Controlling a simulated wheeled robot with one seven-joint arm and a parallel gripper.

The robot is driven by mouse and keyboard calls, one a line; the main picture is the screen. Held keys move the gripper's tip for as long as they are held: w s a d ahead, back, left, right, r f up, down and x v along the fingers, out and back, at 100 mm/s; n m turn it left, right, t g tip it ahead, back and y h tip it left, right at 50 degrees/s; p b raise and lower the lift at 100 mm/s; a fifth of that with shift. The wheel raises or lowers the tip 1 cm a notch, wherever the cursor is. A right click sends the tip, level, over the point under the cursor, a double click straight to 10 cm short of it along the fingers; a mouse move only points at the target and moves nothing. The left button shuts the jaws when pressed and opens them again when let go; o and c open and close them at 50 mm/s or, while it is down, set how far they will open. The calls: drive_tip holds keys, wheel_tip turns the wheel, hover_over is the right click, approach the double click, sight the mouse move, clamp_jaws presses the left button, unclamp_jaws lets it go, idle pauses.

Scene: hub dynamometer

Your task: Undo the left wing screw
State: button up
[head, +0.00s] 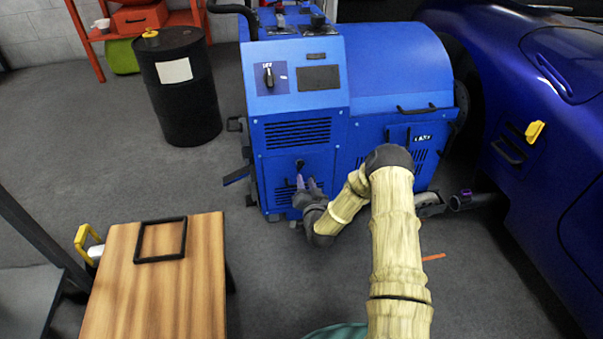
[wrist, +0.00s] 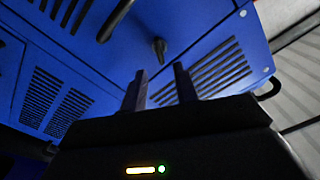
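A dark wing screw (head: 299,163) sits on the lower left front panel of the blue dynamometer (head: 330,115), above a vent. In the wrist view a dark wing screw (wrist: 159,48) stands out from the blue panel, just beyond the fingertips and roughly in line with the gap between them. My gripper (head: 307,181) is just below the screw in the head view. In the wrist view the fingers of my gripper (wrist: 158,68) are apart with nothing between them. They look clear of the screw; the exact distance is hard to tell.
A dark handle (wrist: 115,20) is left of the screw in the wrist view. A blue car (head: 540,130) stands at the right. A wooden table (head: 190,300) is at the lower left, and a black drum (head: 185,105) stands behind it. Grey floor lies between table and machine.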

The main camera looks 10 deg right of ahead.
sight(301, 168)
drive_tip(key=w+b, duration=0.2)
drive_tip(key=w, duration=0.5)
drive_tip(key=shift+w, duration=0.1)
clamp_jaws()
